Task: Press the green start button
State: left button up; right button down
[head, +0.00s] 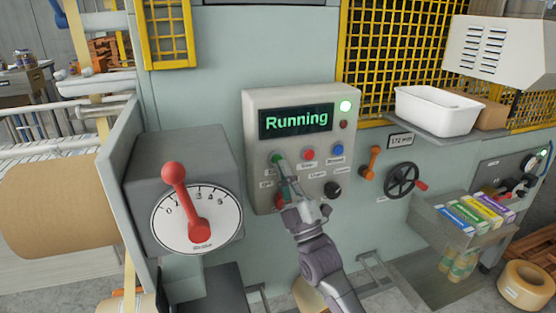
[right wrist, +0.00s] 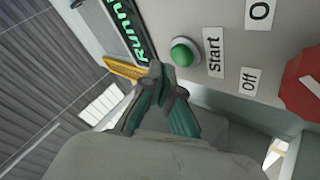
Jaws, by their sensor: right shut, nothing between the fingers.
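In the right wrist view the green button (right wrist: 183,52) sits in a pale ring beside a "Start" label (right wrist: 214,52). My right gripper (head: 281,163) is shut and empty, with its fingertips at the button in the head view. In the right wrist view the gripper tips (right wrist: 156,69) show just left of and below the button; I cannot tell whether they touch it. The panel display (head: 297,121) reads "Running". My left gripper is not in view.
A red button (head: 309,154), a blue button (head: 338,150) and a black knob (head: 333,189) share the panel. A grey box with a red dial lever (head: 175,178) stands to the left. A handwheel (head: 402,181) and a shelf with a white bin (head: 437,111) are to the right.

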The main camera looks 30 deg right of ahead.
jog(key=s, duration=0.2)
jog(key=s+a+p, duration=0.1)
jog(key=s, duration=0.2)
jog(key=shift+a, duration=0.1)
dwell(0.3)
jog(key=shift+w, duration=0.1)
dwell(0.6)
